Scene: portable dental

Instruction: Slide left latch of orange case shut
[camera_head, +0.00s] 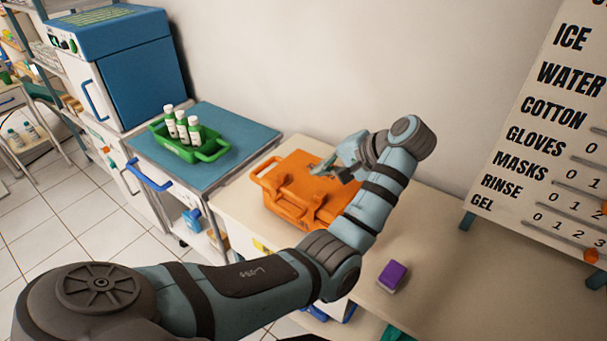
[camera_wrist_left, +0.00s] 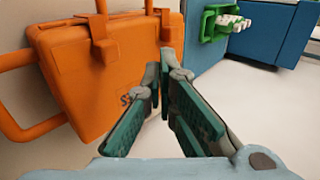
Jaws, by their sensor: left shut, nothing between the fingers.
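The orange case (camera_head: 292,186) sits on the pale counter, its lid appearing down. My left gripper (camera_head: 324,168) is above the far right part of the case in the head view, its fingers together and empty. In the left wrist view the case (camera_wrist_left: 75,85) fills the left side, with a near latch (camera_wrist_left: 103,48) and a farther latch (camera_wrist_left: 164,26) on its edge. The gripper's fingertips (camera_wrist_left: 160,70) are close in front of the case's far end, below the farther latch; contact cannot be told. My left forearm hides the case's right end in the head view. My right gripper is out of view.
A purple block (camera_head: 392,276) lies on the counter right of my arm. A blue-topped cart (camera_head: 240,128) with a green tray (camera_head: 212,149) of several bottles stands left of the case. The wall is behind; a lettered board (camera_head: 545,130) stands at right.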

